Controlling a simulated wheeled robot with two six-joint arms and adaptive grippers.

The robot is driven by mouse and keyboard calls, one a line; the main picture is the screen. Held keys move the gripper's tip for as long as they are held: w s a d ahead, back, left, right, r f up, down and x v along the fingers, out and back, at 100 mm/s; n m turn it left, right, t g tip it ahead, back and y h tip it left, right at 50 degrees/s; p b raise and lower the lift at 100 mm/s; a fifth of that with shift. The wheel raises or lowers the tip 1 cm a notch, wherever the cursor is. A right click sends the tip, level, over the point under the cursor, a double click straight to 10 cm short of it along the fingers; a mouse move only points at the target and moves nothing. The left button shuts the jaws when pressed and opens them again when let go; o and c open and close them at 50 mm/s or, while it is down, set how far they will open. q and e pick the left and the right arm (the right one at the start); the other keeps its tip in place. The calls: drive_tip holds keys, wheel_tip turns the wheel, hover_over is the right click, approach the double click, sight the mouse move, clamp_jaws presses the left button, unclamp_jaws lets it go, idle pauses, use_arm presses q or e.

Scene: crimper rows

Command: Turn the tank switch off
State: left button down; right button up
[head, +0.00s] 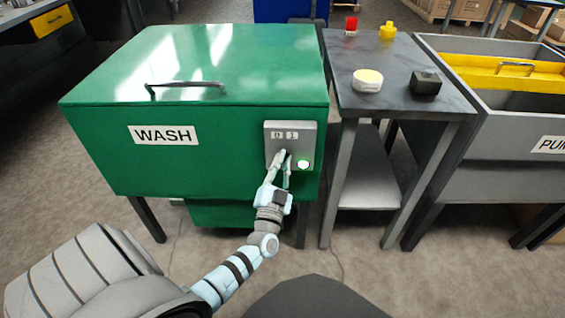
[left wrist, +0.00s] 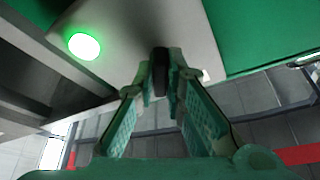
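The green WASH tank (head: 215,150) stands at left centre with its lid down. A grey switch panel (head: 305,133) is on its front right, with two small label plates at the top. A green lamp (head: 303,164) on the panel is lit; it also glows in the left wrist view (left wrist: 84,46). My left gripper (head: 281,156) is at the panel, left of the lamp. In the left wrist view, its fingertips (left wrist: 165,75) close in on both sides of a dark switch lever (left wrist: 160,60). The fingers hide the switch in the head view. My right gripper is not in view.
Right of the tank is a grey side table (head: 390,92) with a white-and-yellow round thing (head: 367,80), a dark box (head: 425,84), a red item (head: 351,26) and a yellow item (head: 388,30). A grey tank (head: 500,140) with a yellow lid stands at far right.

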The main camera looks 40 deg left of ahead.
use_arm(q)
drive_tip(key=shift+n, duration=0.5)
drive_tip(key=n+g+y, duration=0.1)
drive_tip(key=n+y, duration=0.1)
drive_tip(key=n, duration=0.3)
drive_tip(key=n+g+y, duration=0.2)
drive_tip(key=n, duration=0.3)
drive_tip(key=n+g+y, duration=0.2)
drive_tip(key=n, duration=0.4)
drive_tip(key=shift+w+d+y, duration=0.25)
drive_tip(key=shift+d+y, duration=0.05)
drive_tip(key=shift+y, duration=0.1)
drive_tip(key=shift+f+n, duration=0.1)
drive_tip(key=shift+n, duration=0.2)
drive_tip(key=c, duration=1.7)
unclamp_jaws()
drive_tip(key=shift+o, duration=0.2)
wheel_tip(320, 180, up, 10)
drive_tip(key=shift+r, duration=0.1)
